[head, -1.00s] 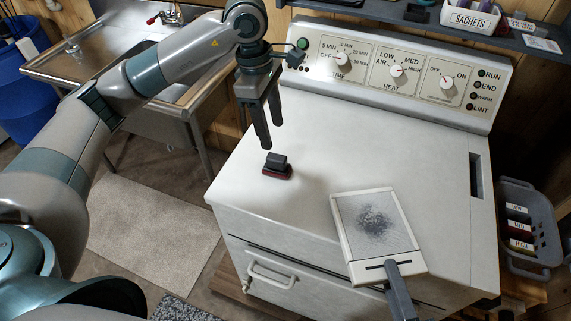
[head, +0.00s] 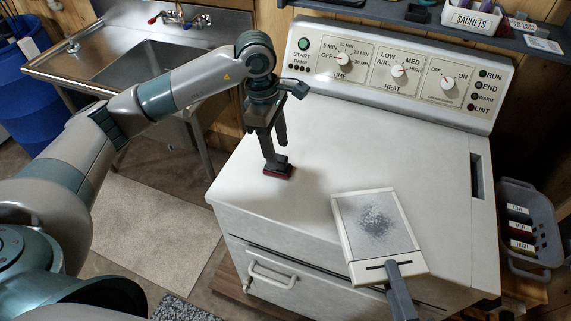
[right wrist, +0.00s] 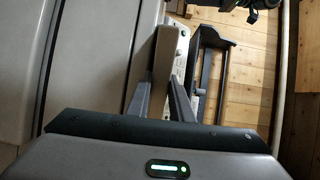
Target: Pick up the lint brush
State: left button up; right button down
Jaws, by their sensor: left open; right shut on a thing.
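The lint brush (head: 279,173), a small dark handle on a red base, stands on the white dryer top (head: 310,150). My left gripper (head: 276,152) is open, pointing down, with its fingertips right at the brush; its fingers partly hide the handle, and I cannot tell whether they touch it. My right gripper (head: 396,275) is shut on the near end of the lint screen (head: 378,225), a white frame with grey lint on its mesh. In the right wrist view the screen (right wrist: 166,58) shows edge-on beyond the fingers.
The dryer's control panel (head: 395,72) rises behind, under a dark shelf (head: 420,25) holding a sachets box (head: 472,18). A grey basket (head: 527,235) hangs at the right. A metal sink (head: 120,60) stands at the left. The dryer top between brush and panel is clear.

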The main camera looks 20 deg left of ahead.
pick_arm(q)
jog(key=f, duration=0.4)
jog(key=shift+w+a+f, duration=0.15)
jog(key=shift+w+a, duration=0.05)
jog(key=shift+w, duration=0.15)
jog(key=shift+f, duration=0.45)
jog(key=c, duration=1.1)
